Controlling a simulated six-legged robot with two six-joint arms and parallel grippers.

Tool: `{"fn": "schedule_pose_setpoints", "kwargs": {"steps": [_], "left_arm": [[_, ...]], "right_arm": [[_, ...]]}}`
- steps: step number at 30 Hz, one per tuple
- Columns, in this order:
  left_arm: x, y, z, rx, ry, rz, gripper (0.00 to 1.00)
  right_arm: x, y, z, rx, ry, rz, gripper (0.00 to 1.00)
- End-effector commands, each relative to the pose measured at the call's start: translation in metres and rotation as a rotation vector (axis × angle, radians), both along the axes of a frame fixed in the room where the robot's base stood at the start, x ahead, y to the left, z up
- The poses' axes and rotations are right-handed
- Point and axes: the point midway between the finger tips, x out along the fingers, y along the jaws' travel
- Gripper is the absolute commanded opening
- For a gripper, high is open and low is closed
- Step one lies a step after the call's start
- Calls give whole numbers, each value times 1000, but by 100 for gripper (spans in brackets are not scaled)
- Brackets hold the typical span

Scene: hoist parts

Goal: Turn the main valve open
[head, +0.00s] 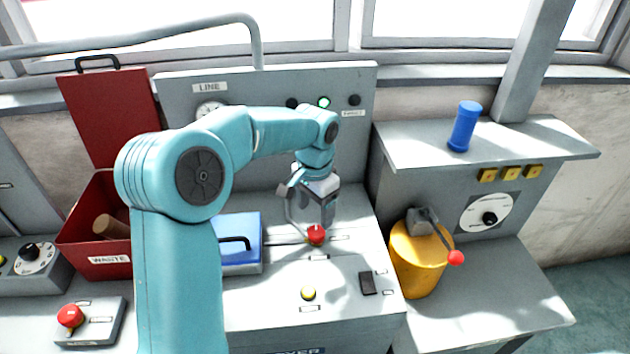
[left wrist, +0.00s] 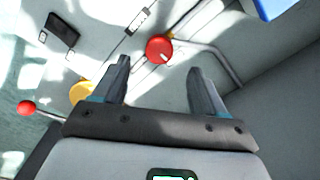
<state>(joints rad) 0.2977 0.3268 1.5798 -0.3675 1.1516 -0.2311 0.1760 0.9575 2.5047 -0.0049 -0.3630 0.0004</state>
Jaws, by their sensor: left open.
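A round red knob (head: 316,234), probably the main valve, sits on the grey console top, with a thin pipe beside it. In the left wrist view the red knob (left wrist: 159,50) carries a short white mark, and a bent pipe runs past it. My left gripper (head: 312,212) points down just above and behind the knob in the head view and partly overlaps it. In the left wrist view its two fingers (left wrist: 160,70) are apart with nothing between them; the knob shows just beyond the gap. I cannot tell whether they touch it. My right gripper is not in view.
A yellow cylinder (head: 417,262) with a red-balled lever (head: 456,257) stands to the right. A red waste box (head: 95,262) and another red knob (head: 70,316) are left.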

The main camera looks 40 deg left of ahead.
Motion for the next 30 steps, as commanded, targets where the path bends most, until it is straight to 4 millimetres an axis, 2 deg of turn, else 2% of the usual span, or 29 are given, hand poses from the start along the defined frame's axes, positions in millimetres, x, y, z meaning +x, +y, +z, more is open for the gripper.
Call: {"fn": "schedule_pose_setpoints", "kwargs": {"steps": [1,6,12,17,30], "left_arm": [[1,0,15,1,-5,1,72],[1,0,57,1,-4,1,72],[0,0,87,0,-2,0,72],[0,0,94,0,0,1,72],[0,0,94,0,0,1,72]], "right_arm": [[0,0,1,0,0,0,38],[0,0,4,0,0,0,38],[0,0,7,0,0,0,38],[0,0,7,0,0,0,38],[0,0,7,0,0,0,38]]}}
